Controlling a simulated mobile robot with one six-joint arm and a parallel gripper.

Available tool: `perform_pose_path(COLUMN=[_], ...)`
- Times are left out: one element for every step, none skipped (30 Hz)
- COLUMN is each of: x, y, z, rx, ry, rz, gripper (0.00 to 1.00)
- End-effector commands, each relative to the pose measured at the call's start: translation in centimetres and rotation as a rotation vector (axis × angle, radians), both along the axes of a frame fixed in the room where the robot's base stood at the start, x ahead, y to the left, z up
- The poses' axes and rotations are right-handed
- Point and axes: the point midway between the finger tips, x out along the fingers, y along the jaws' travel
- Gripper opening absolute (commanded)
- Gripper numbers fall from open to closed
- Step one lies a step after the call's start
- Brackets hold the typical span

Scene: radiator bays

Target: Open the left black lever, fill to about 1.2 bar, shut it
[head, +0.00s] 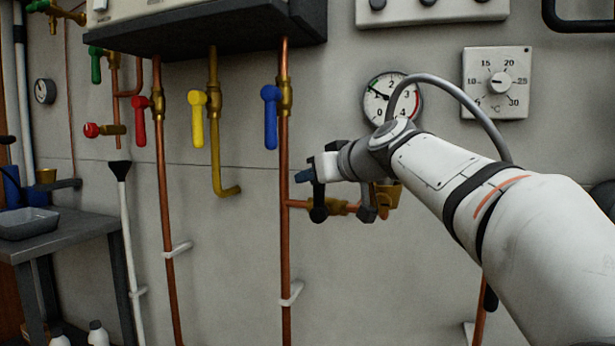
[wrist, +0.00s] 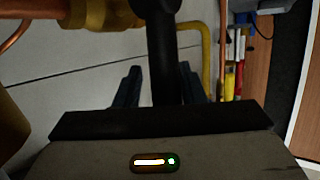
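The left black lever (head: 318,207) hangs straight down from a brass valve on the short horizontal copper pipe. In the wrist view a black lever (wrist: 163,50) runs down between my two dark fingers. My gripper (head: 308,172) is beside the left lever in the head view. In the wrist view my gripper (wrist: 158,88) looks open, with a gap left of the lever; contact on the right cannot be told.
Red (head: 140,122), yellow (head: 198,117) and blue (head: 270,117) levers hang to the left. A dial thermostat (head: 496,82) is at upper right. A grey table with a tray (head: 28,224) stands at left. The wall below the valves has vertical copper pipes.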

Motion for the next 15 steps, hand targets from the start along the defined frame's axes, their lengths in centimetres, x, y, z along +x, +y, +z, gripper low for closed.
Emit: perform_pose_path(x=[0.0,-0.1,-0.1,-0.1,-0.1,-0.1,-0.1,-0.1,-0.2,-0.3,-0.4,-0.7,-1.0,-1.3,-1.8], y=[0.1,0.1,0.2,0.2,0.2,0.2,0.2,0.2,0.2,0.1,0.0,-0.2,-0.5,-0.8,-1.1], z=[0.0,-0.1,-0.1,-0.1,-0.1,-0.1,-0.1,-0.1,-0.1,0.0,0.1,0.2,0.4,0.6,0.8], rx=[0.0,0.0,-0.001,-0.001,-0.001,-0.001,0.0,0.0,0.0,0.0,0.0,0.0,0.0,0.0,-0.001], ry=[0.001,0.001,0.002,0.002,0.002,0.002,0.002,0.002,0.002,0.002,0.002,0.002,0.002,0.001,0.001], rz=[0.002,0.003,0.004,0.004,0.005,0.005,0.006,0.006,0.006,0.006,0.006,0.005,0.004,0.003,0.003], gripper=[0.4,0.43,0.43,0.43,0.43,0.43,0.43,0.43,0.43,0.43,0.43,0.43,0.43,0.43,0.43])
